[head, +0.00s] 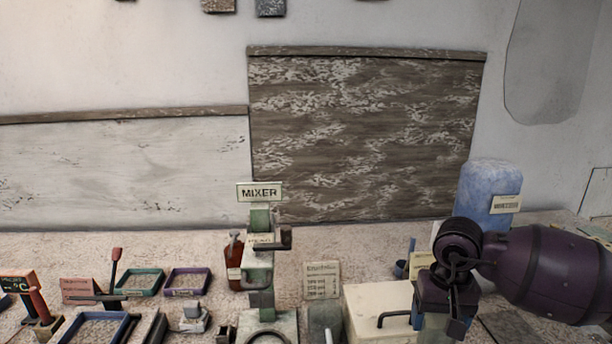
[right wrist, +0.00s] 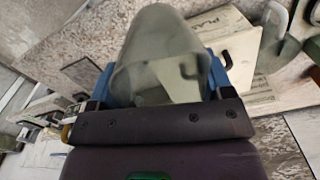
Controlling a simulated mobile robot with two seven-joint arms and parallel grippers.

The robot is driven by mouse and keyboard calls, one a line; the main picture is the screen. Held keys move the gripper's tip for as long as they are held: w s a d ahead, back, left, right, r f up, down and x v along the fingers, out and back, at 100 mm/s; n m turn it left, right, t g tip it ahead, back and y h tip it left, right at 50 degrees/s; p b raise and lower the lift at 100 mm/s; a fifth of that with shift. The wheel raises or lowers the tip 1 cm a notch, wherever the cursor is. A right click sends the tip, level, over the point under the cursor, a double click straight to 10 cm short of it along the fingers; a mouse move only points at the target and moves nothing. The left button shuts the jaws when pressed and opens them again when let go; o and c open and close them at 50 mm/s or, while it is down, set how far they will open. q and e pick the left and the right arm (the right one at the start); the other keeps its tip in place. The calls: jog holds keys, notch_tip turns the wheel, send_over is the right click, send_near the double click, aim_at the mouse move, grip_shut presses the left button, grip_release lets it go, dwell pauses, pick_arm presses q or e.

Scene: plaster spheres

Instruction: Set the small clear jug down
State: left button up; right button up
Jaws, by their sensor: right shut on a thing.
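The small clear jug (right wrist: 158,50) fills the upper middle of the right wrist view, a smooth, greyish see-through vessel. My right gripper (right wrist: 160,80) is shut on it, with a blue finger on either side. In the head view my right gripper (head: 446,318) is at the lower right, over the front of the bench, and its purple arm comes in from the right. The jug is mostly hidden there behind the gripper and by the lower picture edge. I cannot tell whether its base touches the bench. My left gripper is not in view.
A cream box (head: 385,302) with a dark handle stands just left of my right gripper. A blue drum (head: 484,190) stands behind it. The green mixer (head: 262,270) and a red bottle (head: 234,265) are at the middle. Trays (head: 187,282) and levers crowd the left.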

jog(key=s+a+f+n, duration=0.1)
jog(key=s+a+f, duration=0.2)
jog(key=s, duration=0.1)
jog(key=shift+s+a+n, duration=0.2)
jog(key=shift+s+n, duration=0.05)
jog(key=shift+n, duration=0.05)
jog(key=shift+f, duration=0.1)
dwell(0.4)
